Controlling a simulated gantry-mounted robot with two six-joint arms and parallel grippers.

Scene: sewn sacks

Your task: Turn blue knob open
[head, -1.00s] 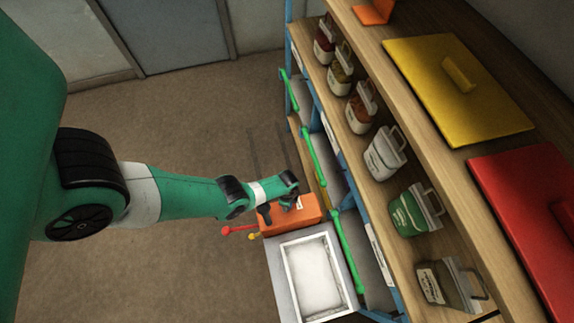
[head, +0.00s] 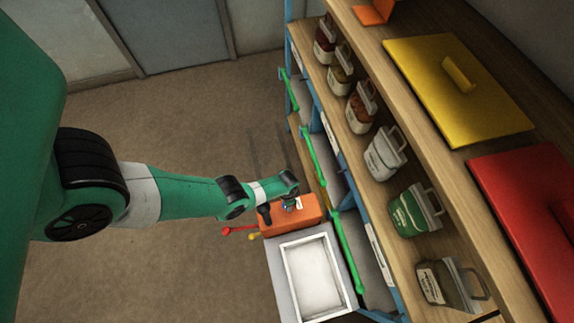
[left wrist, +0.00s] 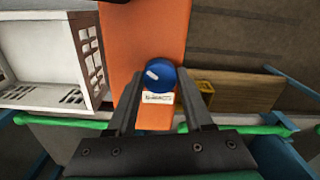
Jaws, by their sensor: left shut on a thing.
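The blue knob (left wrist: 160,76) is round with a white mark near its upper left. It sits on the orange box (left wrist: 133,42), above a small white label. My left gripper (left wrist: 160,78) has a finger on each side of the knob and is shut on it. In the head view my left gripper (head: 290,204) points down at the top of the orange box (head: 305,215), and the knob is mostly hidden there. My right gripper is not in view.
A white-framed tray (head: 318,275) stands in front of the box. Red (head: 236,230) and yellow levers stick out on the box's left. Shelves with green bars (head: 350,250) and several lidded containers (head: 385,153) stand at the right. The floor (head: 190,110) at left is clear.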

